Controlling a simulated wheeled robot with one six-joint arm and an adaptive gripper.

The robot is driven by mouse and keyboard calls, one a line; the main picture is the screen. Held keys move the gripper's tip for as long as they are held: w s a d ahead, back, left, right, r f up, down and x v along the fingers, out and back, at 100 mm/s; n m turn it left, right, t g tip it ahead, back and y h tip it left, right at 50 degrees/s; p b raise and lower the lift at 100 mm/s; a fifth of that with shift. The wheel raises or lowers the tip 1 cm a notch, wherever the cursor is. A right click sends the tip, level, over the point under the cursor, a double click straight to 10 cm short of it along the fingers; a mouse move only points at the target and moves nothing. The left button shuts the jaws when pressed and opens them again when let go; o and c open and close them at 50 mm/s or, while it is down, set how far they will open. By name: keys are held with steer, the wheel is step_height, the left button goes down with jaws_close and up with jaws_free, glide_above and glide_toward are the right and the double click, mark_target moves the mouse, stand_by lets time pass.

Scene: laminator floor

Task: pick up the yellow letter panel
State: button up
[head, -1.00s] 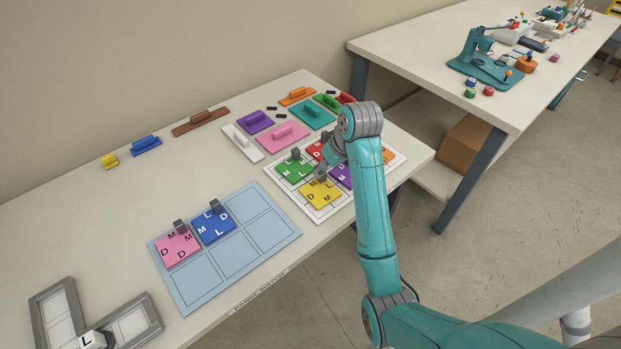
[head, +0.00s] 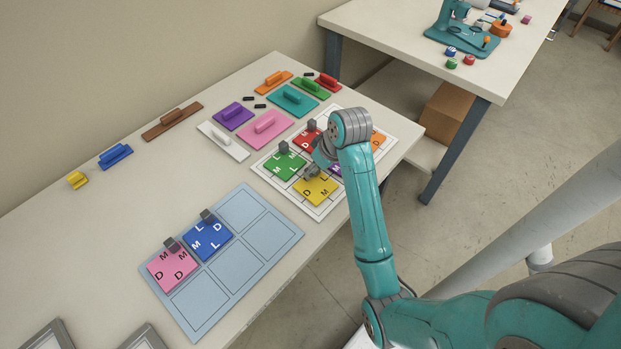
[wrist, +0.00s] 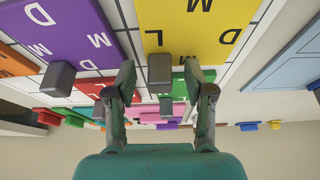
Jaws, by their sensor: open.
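The yellow letter panel (head: 318,192) lies flat on the white board (head: 312,213), at its near edge. In the wrist view the yellow panel (wrist: 205,30) fills the upper middle, and its dark grey grip block (wrist: 160,72) stands between my two fingertips. My gripper (wrist: 160,78) is open, one finger on each side of the block, with gaps showing on both sides. In the head view my gripper (head: 312,171) is just over the panel's far part and hides its block.
Green (head: 285,166), red (head: 306,138), purple (wrist: 70,30) and orange panels lie close around it on the board. A pale blue tray (head: 238,246) to the left holds a pink panel (head: 172,271) and a blue panel (head: 207,241). Several coloured handled blocks stand behind.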

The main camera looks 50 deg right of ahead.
jaws_close()
steer(key=shift+r, duration=0.15)
